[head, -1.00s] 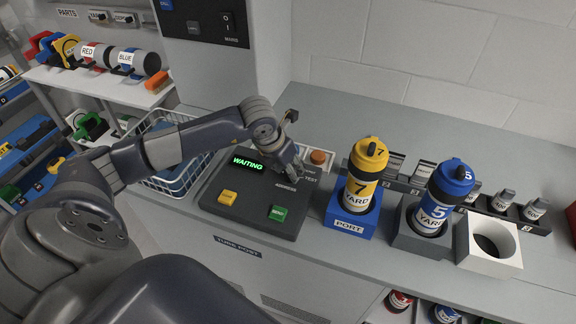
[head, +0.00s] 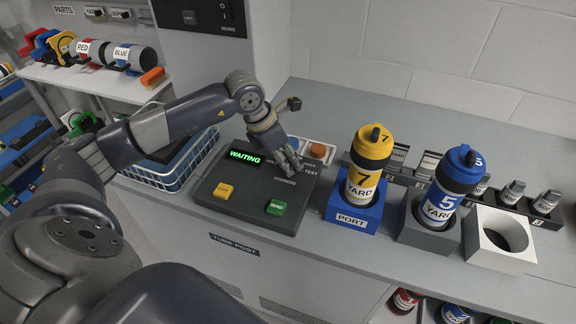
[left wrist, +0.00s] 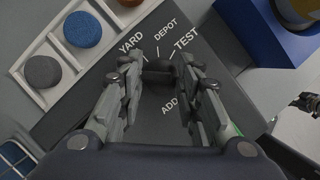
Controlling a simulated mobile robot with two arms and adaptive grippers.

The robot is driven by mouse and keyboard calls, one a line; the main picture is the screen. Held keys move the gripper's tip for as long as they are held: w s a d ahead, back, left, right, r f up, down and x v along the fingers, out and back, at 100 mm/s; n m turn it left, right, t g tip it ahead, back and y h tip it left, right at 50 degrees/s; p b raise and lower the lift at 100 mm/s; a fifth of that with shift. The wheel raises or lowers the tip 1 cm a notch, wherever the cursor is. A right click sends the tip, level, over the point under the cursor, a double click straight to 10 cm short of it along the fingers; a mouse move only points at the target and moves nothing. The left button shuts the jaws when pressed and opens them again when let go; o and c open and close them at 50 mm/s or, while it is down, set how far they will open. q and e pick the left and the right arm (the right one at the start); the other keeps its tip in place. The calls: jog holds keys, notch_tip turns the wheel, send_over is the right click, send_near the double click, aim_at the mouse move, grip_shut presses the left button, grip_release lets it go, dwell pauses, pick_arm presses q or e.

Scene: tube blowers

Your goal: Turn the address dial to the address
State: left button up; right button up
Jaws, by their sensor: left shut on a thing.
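The dark address dial (left wrist: 160,72) shows in the left wrist view on the sloped grey panel (head: 240,207). The labels YARD, DEPOT and TEST are printed around its far side, with short white lines. My left gripper (head: 295,170) reaches down to the panel, and its two fingers are closed on the dial from both sides. The fingers (left wrist: 160,85) hide much of the dial, so I cannot tell exactly where it points. In the head view the dial is hidden behind the gripper. The green display (head: 245,157) reads WAITING.
Yellow (head: 223,191) and green (head: 275,207) buttons sit on the panel. A wire basket (head: 170,182) is at the left.

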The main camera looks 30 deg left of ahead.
pick_arm(q)
jog(key=m, duration=0.1)
jog(key=m+b, duration=0.1)
jog(key=shift+w+a+m+h+b, duration=0.25)
jog(key=shift+a+m+h+b, duration=0.05)
jog(key=shift+m+h+b, duration=0.1)
jog(key=shift+m+g+b, duration=0.35)
jog(key=shift+m+g, duration=0.15)
jog(key=shift+m, duration=0.4)
jog(key=shift+c, duration=0.6)
jog(key=m+g+h+b, duration=0.1)
jog(key=m, duration=0.2)
jog(key=shift+d, duration=0.15)
jog(key=shift+f+m+g, duration=0.1)
jog(key=shift+m+g, duration=0.2)
jog(key=shift+m, duration=0.2)
jog(key=shift+s+d+f+m, duration=0.1)
jog(key=shift+m, duration=0.2)
jog(key=o, duration=0.9)
jog(key=shift+b, duration=0.3)
jog(key=shift+o, duration=0.7)
jog(key=shift+w, duration=0.2)
